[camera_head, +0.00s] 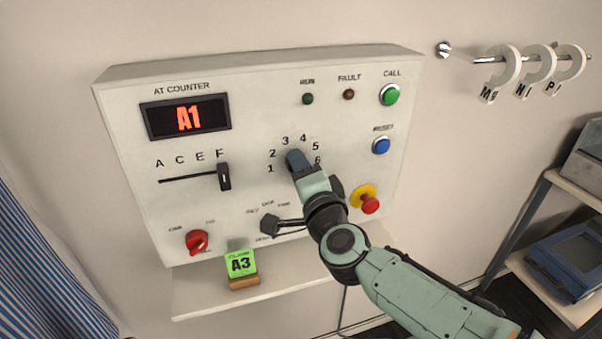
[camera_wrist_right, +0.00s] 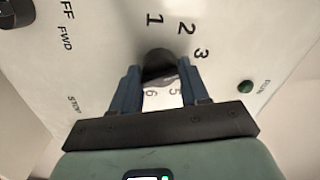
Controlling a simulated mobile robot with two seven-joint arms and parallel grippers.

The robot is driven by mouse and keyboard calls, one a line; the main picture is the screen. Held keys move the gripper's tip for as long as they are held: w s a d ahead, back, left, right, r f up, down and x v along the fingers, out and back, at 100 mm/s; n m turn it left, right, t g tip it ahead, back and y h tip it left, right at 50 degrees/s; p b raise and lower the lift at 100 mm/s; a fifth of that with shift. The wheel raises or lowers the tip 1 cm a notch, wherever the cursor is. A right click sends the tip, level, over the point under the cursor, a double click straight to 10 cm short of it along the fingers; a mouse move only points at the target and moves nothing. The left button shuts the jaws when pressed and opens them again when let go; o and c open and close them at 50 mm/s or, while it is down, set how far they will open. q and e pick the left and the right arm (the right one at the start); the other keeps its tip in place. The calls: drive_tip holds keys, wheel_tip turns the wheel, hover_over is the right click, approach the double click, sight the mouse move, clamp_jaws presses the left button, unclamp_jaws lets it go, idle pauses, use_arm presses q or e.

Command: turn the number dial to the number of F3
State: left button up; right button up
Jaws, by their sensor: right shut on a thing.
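The number dial (camera_wrist_right: 158,60) is a dark round knob on the white panel, ringed by the numbers 1 to 6. My right gripper (camera_head: 298,163) reaches it from the lower right, and its blue fingers are shut on the dial; they also show on both sides of it in the right wrist view (camera_wrist_right: 158,82). The fingers hide most of the dial in the head view, and I cannot tell where it points. My left gripper is not in view.
The letter slider handle (camera_head: 224,177) stands by F. A black knob (camera_head: 269,224) with a lever and a red emergency button (camera_head: 370,204) are close below my right gripper. A red knob (camera_head: 197,241) is at lower left. Green and blue buttons line the right side.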

drive_tip(key=shift+m, duration=0.5)
drive_tip(key=o, duration=1)
drive_tip(key=shift+s, duration=0.1)
drive_tip(key=v, duration=1.3)
